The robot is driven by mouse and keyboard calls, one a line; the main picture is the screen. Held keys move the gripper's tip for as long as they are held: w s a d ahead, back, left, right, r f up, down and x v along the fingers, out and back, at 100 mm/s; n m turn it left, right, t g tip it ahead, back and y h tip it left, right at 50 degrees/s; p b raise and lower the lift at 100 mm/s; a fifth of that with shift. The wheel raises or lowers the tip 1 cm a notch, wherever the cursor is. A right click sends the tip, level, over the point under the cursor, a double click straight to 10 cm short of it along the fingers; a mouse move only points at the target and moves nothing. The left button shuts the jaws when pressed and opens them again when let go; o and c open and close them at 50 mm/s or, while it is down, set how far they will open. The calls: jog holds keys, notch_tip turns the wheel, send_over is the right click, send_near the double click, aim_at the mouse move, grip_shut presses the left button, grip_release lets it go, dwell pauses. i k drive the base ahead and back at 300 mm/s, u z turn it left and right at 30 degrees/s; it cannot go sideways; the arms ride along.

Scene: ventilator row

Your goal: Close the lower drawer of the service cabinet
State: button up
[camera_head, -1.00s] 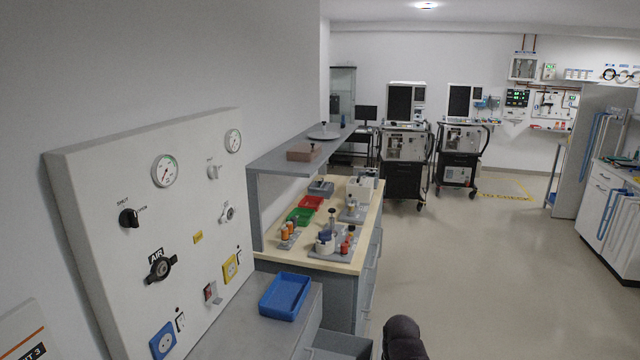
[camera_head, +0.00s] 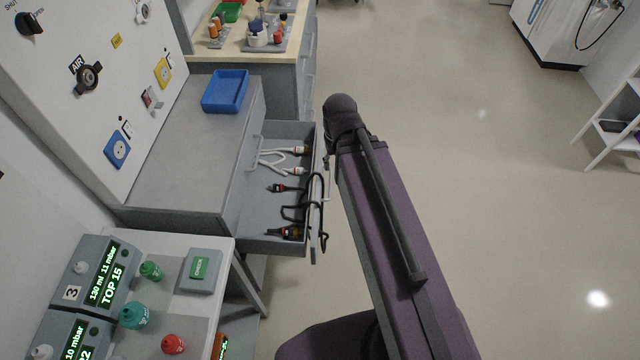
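The grey service cabinet (camera_head: 170,170) stands left of centre below the wall panel. One drawer (camera_head: 256,212) is pulled out to the right, with its front (camera_head: 317,215) close to my arm. White and black hoses or cables lie in the drawer, and a black loop reaches its front edge. I cannot tell from this angle whether this is the lower drawer. My arm (camera_head: 390,220) is right of the drawer front, with a visible floor gap over much of its length. My gripper is not in view.
A blue tray (camera_head: 226,91) lies on the cabinet top. A bench (camera_head: 203,66) with small bottles stands behind. The floor (camera_head: 490,190) on the right is clear, with a white shelf (camera_head: 603,130) at the far right.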

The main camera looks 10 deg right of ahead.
aim_at(261, 211)
jog(key=u, duration=0.25)
jog(key=k, duration=0.35)
jog(key=z, duration=1.15)
jog(key=i, duration=1.6)
jog(key=u, duration=0.2)
